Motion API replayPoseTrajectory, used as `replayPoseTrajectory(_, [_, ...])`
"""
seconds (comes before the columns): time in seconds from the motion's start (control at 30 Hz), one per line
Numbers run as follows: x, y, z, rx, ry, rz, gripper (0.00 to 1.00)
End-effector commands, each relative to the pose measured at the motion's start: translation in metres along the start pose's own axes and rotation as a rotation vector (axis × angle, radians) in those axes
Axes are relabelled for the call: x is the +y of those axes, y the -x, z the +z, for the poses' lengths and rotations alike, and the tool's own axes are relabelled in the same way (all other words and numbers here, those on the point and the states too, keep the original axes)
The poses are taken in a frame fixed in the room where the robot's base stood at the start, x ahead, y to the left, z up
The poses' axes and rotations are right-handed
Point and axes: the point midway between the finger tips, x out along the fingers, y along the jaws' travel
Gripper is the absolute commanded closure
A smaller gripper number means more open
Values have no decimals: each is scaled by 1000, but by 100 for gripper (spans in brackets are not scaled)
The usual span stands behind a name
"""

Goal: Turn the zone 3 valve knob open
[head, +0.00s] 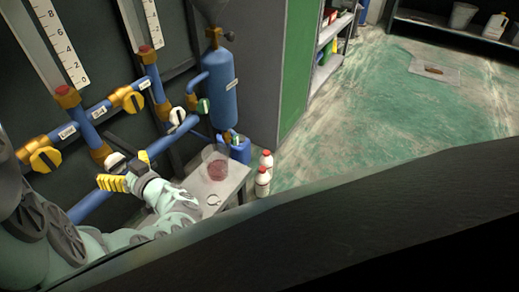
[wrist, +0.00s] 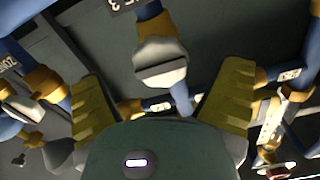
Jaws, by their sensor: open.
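The zone 3 valve knob (wrist: 160,62) is pale grey-white with a raised bar across it. It sits upper middle in the wrist view, below a dark label partly reading "3" (wrist: 128,4). My gripper (wrist: 160,95) is open, with its yellow ridged fingers apart below and to either side of the knob. Nothing is between them in their grip. In the head view my gripper (head: 126,171) is close to a white knob (head: 115,161) on a brass fitting, seemingly the same knob. The gripper partly hides it. Whether any finger touches the knob cannot be told.
Blue pipes with yellow knobs (head: 45,160) and another white knob (head: 177,115) surround the spot. A blue cylinder (head: 217,98) stands right of them. A small table (head: 223,190) holds a clear container (head: 215,163). White bottles (head: 263,182) stand beside it. Green floor is open rightward.

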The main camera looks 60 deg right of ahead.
Motion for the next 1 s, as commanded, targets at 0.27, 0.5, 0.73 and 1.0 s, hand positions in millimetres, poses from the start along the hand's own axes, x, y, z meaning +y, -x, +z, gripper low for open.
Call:
replayPoseTrajectory(0.27, [0, -29, 2, -2, -2, 0, 8])
replayPoseTrajectory(0.5, [-1, -34, 1, -2, -1, -1, 8])
replayPoseTrajectory(0.73, [-1, -34, 1, -2, -1, -1, 14])
replayPoseTrajectory(1.0, [-1, -33, 1, -2, -1, -1, 42])
